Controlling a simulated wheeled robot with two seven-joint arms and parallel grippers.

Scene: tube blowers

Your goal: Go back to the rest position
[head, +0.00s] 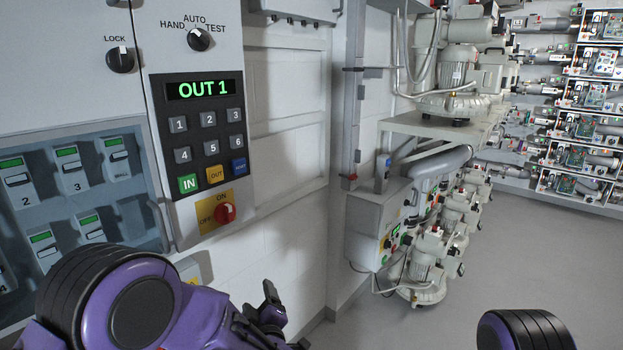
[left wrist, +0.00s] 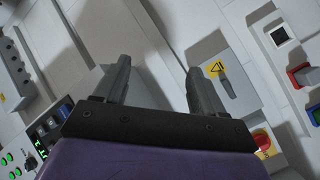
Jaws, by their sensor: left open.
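My left gripper (head: 268,312) is low in the middle left of the head view, beyond my purple arm link. It is in front of the white wall, below the control panel. In the left wrist view its two dark fingers (left wrist: 160,76) stand apart, with nothing between them. My right gripper is not in view; only a rounded black and purple part of my right arm shows at the bottom right.
The control panel with an "OUT 1" display (head: 205,89), keypad and red switch (head: 225,213) is on the left. A glazed breaker cabinet (head: 75,190) is beside it. Blower machines (head: 425,265) stand along the wall. The grey floor (head: 520,245) at right is clear.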

